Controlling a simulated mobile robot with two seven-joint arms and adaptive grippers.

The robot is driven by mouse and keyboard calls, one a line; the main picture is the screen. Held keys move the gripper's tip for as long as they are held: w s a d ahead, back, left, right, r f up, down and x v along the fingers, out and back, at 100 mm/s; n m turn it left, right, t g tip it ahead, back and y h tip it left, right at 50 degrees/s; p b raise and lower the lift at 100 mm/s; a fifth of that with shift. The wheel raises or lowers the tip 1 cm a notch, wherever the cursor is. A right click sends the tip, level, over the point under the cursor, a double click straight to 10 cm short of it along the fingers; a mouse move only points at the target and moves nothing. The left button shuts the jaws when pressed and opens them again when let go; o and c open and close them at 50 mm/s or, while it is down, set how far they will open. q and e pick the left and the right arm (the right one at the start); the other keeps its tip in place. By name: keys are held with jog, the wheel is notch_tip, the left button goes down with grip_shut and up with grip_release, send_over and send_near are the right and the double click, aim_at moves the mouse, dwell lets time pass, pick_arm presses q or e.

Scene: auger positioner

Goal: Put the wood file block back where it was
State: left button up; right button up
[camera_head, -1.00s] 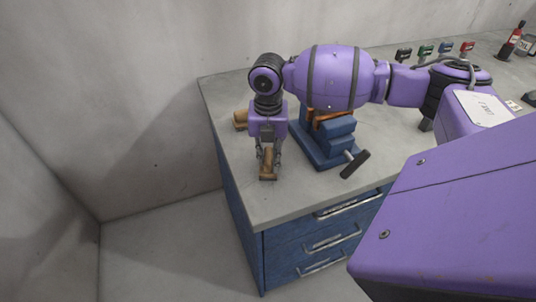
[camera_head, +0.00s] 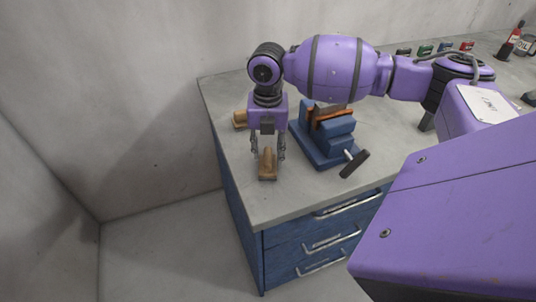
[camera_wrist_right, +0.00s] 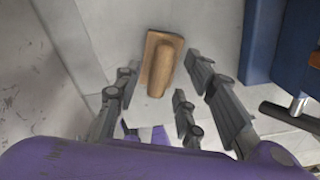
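The wood file block (camera_head: 267,171), a tan block with a rounded handle on a flat base, rests on the grey counter top (camera_head: 236,172) near its left end. My left gripper is not in view.
A blue vise (camera_head: 318,156) with a dark handle stands right of the block. Another wooden piece (camera_head: 240,119) lies behind, at the counter's left edge. Blue drawers (camera_head: 315,241) are below. Coloured small items and bottles stand at the far right. The counter's front left is clear.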

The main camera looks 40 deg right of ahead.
aim_at(268, 154)
notch_tip(268, 154, up, 10)
dwell(0.3)
